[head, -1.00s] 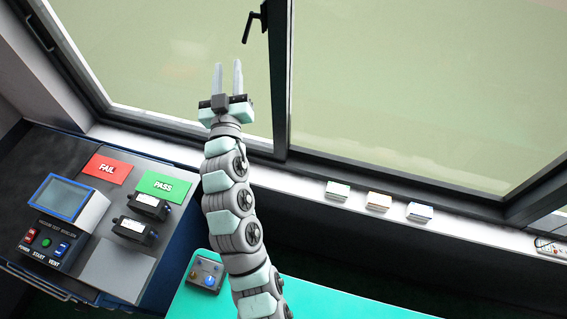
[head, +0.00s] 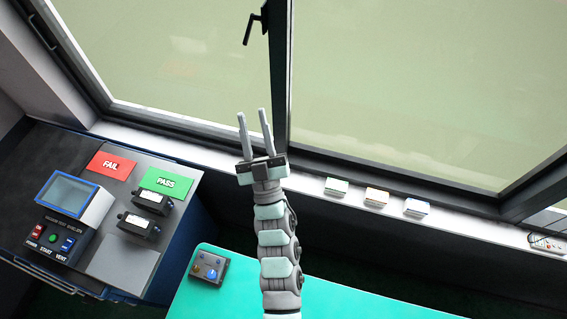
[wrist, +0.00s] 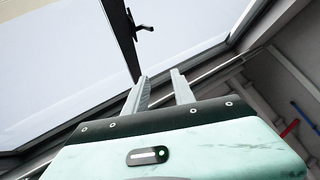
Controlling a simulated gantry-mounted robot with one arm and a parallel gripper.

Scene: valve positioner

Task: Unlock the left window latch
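A black window latch (head: 255,24) with a bent handle sits on the dark post between the two large panes, at the top of the head view. It also shows near the top of the wrist view (wrist: 136,24). A second dark handle (head: 42,32) is on the frame at the far upper left. I cannot tell for sure which is the left latch. My gripper (head: 252,113) is open and empty, below the central latch in the head view and apart from it. In the wrist view its fingers (wrist: 159,77) point up toward the post.
The post (head: 280,70) runs down to the sill, close behind my gripper. Three small boxes (head: 376,197) stand on the sill to the right. A console (head: 70,205) with a screen and red and green signs stands at the left. A teal table (head: 330,296) lies below.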

